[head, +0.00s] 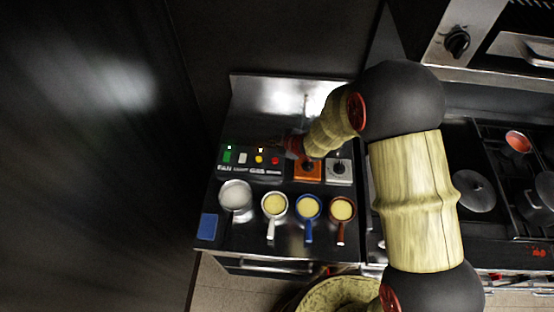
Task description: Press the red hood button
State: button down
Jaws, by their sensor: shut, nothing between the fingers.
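A dark control panel (250,170) on the steel counter carries a row of buttons. The red button (275,160) is at the right end of the row, beside a yellow button (259,159), a white button (243,158) and a green button (228,157). Small labels sit below them, too small to read fully. My gripper (284,143) reaches in from the right and is shut with nothing in it. In the picture it is just above and slightly right of the red button. Its height over the panel and any contact cannot be told.
An orange box (308,170) and a grey box with a dark knob (339,171) stand right of the panel. In front are a steel pot (235,209) and several small pans with coloured handles. A blue pad (208,227) lies front left. A stove (490,150) is at right.

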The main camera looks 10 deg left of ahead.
aim_at(274, 161)
jog(key=shift+f, duration=0.15)
notch_tip(274, 161, down, 9)
jog(key=b, duration=0.7)
jog(key=shift+r, duration=0.2)
jog(key=shift+f, duration=0.1)
dwell(1.1)
jog(key=shift+f+b, duration=0.25)
jog(key=shift+b, duration=0.1)
jog(key=shift+f+b, duration=0.45)
jog(key=shift+f, duration=0.05)
dwell(0.7)
jog(key=shift+r, duration=0.1)
jog(key=shift+r+p, duration=0.7)
jog(key=shift+r, duration=0.05)
jog(key=shift+r, duration=0.15)
